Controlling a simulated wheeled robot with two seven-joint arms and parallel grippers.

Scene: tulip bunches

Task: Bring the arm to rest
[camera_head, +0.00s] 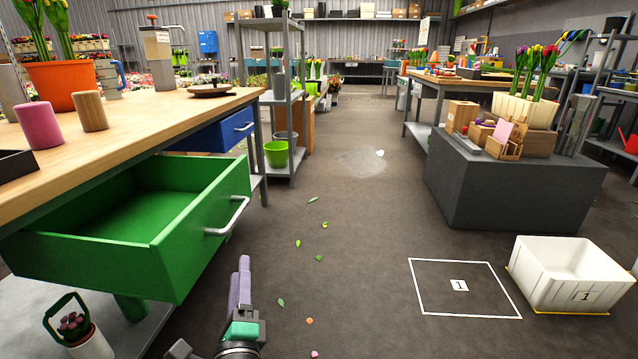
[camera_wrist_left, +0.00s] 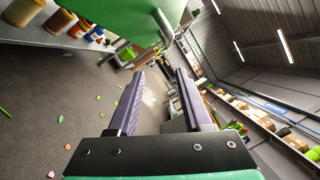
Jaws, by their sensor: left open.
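My left gripper (camera_head: 240,285) is at the bottom of the head view, over the floor, in front and to the right of an open green drawer (camera_head: 205,225). Its purple fingers point forward and hold nothing. In the left wrist view the two fingers of my left gripper (camera_wrist_left: 162,85) stand apart with nothing between them. The green drawer (camera_wrist_left: 115,20) fills the top of that view, apart from the fingers. The wrist view looks rolled to one side. My right gripper is not in view.
A wooden workbench (camera_head: 150,118) stands on the left with pots on it. A white crate (camera_head: 570,270) sits right of a marked floor square (camera_head: 440,300). The middle floor is clear except for scattered petals and leaves.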

